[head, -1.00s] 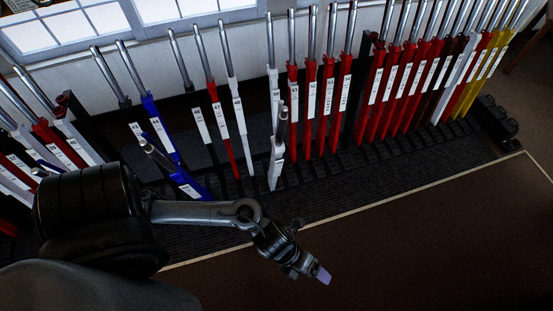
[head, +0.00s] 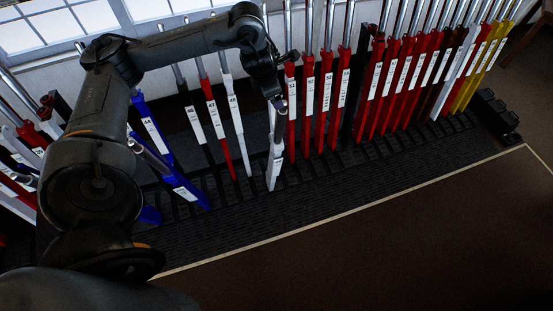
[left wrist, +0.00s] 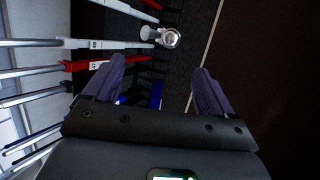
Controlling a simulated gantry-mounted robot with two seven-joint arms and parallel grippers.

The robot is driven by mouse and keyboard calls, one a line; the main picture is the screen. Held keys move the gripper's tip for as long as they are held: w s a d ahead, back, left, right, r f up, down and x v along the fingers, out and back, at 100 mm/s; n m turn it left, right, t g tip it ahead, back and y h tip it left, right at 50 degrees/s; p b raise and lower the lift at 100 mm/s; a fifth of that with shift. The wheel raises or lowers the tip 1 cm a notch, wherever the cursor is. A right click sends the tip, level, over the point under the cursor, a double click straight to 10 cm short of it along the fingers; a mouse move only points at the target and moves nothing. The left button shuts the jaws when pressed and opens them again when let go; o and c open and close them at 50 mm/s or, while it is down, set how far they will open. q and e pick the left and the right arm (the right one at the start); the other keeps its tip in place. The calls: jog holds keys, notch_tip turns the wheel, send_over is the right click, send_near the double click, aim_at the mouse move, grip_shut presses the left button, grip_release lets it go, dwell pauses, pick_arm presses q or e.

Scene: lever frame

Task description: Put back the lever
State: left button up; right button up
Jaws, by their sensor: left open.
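A white lever (head: 274,165) leans forward out of the row in the head view, with its silver handle partly hidden by my left gripper (head: 279,102). In the left wrist view its round metal handle end (left wrist: 170,39) faces the camera, beyond the fingertips and roughly between them. My left gripper (left wrist: 160,66) is open and empty there, its two purple-grey fingers spread apart. Whether a finger touches the handle in the head view I cannot tell. A blue lever (head: 183,185) also leans forward, left of the white one. My right gripper is not in view.
Upright red levers (head: 308,105) stand close to the right of the white lever. A red lever (head: 221,140) and another white lever (head: 236,125) stand to its left. The black ribbed floor plate (head: 330,190) and brown floor (head: 400,250) in front are clear.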

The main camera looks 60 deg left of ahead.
pick_arm(q)
jog(key=x, duration=1.1)
jog(key=shift+w+d, duration=0.1)
jog(key=shift+w, duration=0.25)
jog(key=shift+w+a+f, duration=0.2)
jog(key=shift+w+f, duration=0.05)
jog(key=shift+f, duration=0.4)
jog(key=shift+d, duration=0.1)
jog(key=c, duration=1.5)
